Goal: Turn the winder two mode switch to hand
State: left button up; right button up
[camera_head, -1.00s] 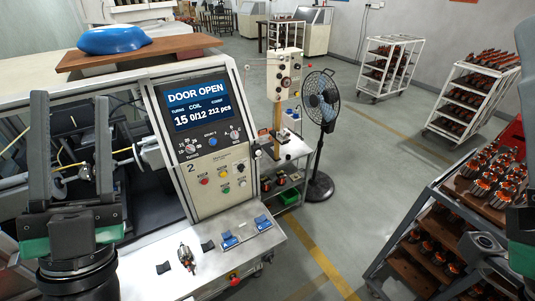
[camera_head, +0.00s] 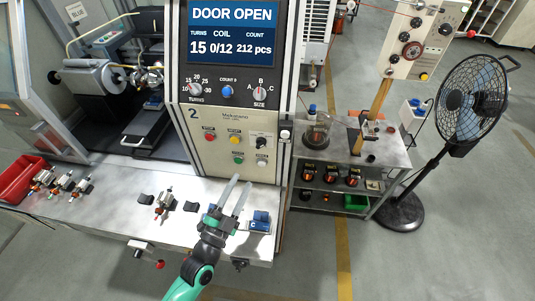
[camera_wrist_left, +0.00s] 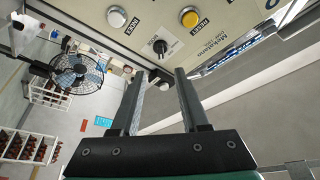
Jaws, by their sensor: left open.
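The winder two control panel (camera_head: 222,150) carries a black rotary switch (camera_head: 262,143) at its right, which looks like the mode switch. In the wrist view the open fingers (camera_wrist_left: 160,72) appear apart from the knob. My right gripper is not in view.
Red (camera_head: 209,136), yellow (camera_head: 234,140), green (camera_head: 238,160) and white (camera_head: 262,162) buttons lie close to the switch. A fan (camera_head: 465,105) and a side cart (camera_head: 390,158) stand right.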

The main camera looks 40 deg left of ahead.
aim_at(260, 147)
pick_arm(q)
jog(key=x, duration=1.2)
jog(key=shift+w+d+r+b, duration=0.15)
jog(key=shift+r+b, duration=0.1)
jog(key=shift+b, duration=0.15)
grip_shut()
